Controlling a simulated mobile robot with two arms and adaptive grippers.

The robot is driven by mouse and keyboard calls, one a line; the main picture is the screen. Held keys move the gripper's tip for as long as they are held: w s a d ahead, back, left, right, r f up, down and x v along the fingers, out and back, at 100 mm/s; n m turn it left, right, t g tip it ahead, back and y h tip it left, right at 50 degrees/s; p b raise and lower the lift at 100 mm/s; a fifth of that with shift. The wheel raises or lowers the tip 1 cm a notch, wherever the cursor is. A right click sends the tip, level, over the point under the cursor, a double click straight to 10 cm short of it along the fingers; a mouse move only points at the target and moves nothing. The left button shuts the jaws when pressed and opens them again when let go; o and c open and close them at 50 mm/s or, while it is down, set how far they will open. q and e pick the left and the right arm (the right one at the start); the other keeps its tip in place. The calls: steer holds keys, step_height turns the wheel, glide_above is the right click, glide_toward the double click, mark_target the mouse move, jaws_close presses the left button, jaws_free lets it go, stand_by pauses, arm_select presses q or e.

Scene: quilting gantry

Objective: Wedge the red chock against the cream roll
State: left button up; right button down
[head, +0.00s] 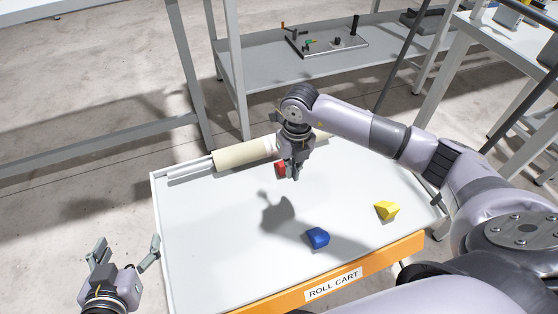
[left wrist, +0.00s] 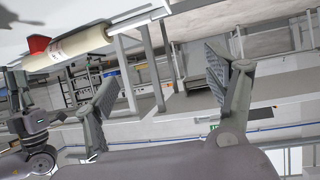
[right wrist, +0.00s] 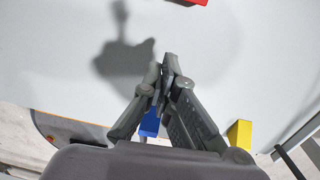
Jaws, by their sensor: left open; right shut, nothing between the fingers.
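The cream roll (head: 240,155) lies on a rail along the back of the white cart top; my right arm hides part of it. The red chock (head: 280,169) sits at the roll's near side, partly behind my right gripper (head: 291,176). In the left wrist view the red chock (left wrist: 38,45) appears right beside the cream roll (left wrist: 80,47); I cannot tell if they touch. The chock's edge shows at the top of the right wrist view (right wrist: 190,2), apart from the shut, empty right fingers (right wrist: 166,62). My left gripper (head: 127,246) is open and empty, off the cart's left edge.
A blue chock (head: 318,238) and a yellow chock (head: 387,210) lie on the cart's near part. The cart's orange front edge (head: 385,256) reads ROLL CART. The left part of the cart top (head: 205,235) is clear. A grey shelf (head: 265,75) stands behind.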

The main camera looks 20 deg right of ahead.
mark_target(288, 183)
steer(key=f+b, duration=0.1)
steer(key=f, duration=0.1)
steer(key=d+f, duration=0.1)
steer(key=f, duration=0.2)
steer(key=shift+d+b, duration=0.1)
steer(key=shift+b, duration=0.3)
step_height(288, 183, down, 4)
steer(key=shift+f+b, duration=0.25)
steer(key=shift+b, duration=0.5)
steer(key=w+b, duration=0.1)
steer(key=w, duration=0.2)
steer(key=shift+w+d, duration=0.1)
steer(key=shift+w, duration=0.25)
arm_select(q)
step_height(288, 183, up, 19)
steer(key=d+t+h, duration=0.2)
steer(key=t+h, duration=0.2)
steer(key=t, duration=0.8)
steer(key=shift+s+d+r+m, duration=0.15)
steer(key=shift+d+r+m, duration=0.05)
steer(key=shift+d+m, duration=0.15)
arm_select(e)
steer(key=shift+w, duration=0.2)
